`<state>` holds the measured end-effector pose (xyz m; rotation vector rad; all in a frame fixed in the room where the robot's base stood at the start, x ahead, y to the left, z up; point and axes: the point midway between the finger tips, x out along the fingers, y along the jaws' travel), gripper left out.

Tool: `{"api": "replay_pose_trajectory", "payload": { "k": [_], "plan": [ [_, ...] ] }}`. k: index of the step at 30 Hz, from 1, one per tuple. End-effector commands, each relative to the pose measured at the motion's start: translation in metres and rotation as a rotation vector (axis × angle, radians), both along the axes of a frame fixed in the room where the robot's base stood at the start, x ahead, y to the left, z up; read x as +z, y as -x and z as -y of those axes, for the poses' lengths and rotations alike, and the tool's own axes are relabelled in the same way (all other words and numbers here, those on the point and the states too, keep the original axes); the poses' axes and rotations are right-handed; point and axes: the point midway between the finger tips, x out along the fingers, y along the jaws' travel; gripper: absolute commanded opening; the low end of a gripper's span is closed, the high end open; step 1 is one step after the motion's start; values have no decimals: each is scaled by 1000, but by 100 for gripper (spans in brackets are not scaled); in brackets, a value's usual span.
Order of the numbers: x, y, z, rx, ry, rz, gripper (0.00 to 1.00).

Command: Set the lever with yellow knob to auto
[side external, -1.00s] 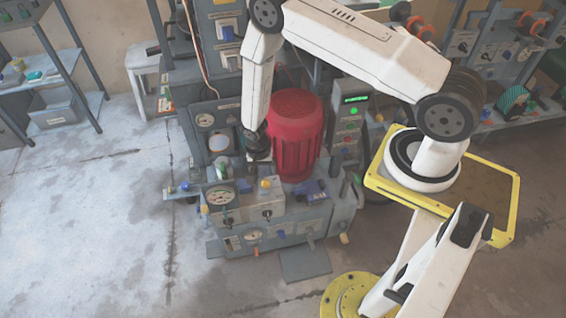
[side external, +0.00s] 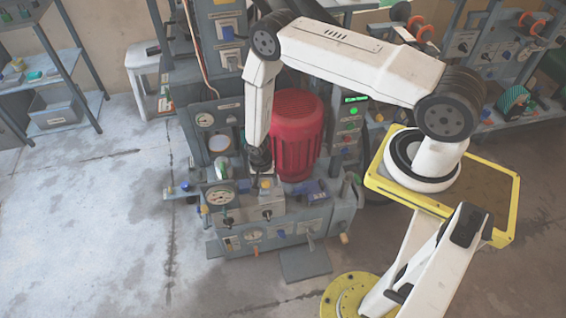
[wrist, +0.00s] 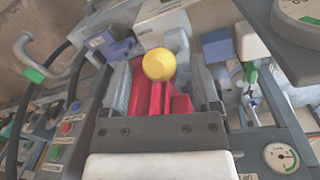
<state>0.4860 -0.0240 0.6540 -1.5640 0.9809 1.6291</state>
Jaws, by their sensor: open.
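The yellow knob (side external: 265,184) is on top of the grey press bench, just below my gripper (side external: 260,165) in the side view. In the wrist view the yellow knob (wrist: 158,64) is round and shows between the two fingers of my gripper (wrist: 162,85). The fingers are open, and I cannot tell whether either touches the knob. Red parts show below the knob between the fingers. The lever's shaft and its auto mark cannot be made out.
A large red ribbed cylinder (side external: 296,140) stands right behind the gripper. A blue part (side external: 310,187) is to the right of the knob. Dial gauges (side external: 220,196) are on the left. In the wrist view a blue block (wrist: 217,45) and a gauge (wrist: 281,157) are at the right.

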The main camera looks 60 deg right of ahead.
Motion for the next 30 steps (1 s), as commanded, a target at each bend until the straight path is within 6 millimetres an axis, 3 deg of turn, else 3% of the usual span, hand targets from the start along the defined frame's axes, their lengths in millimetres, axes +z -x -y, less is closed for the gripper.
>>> {"api": "replay_pose_trajectory", "payload": {
  "k": [7,19,20,27,30],
  "plan": [
    [-17,1,1,0,0,0,79],
    [-20,1,1,0,0,0,79],
    [-20,1,1,0,0,0,73],
    [-20,1,1,0,0,0,0],
    [-20,1,1,0,0,0,0]
  ]
}}
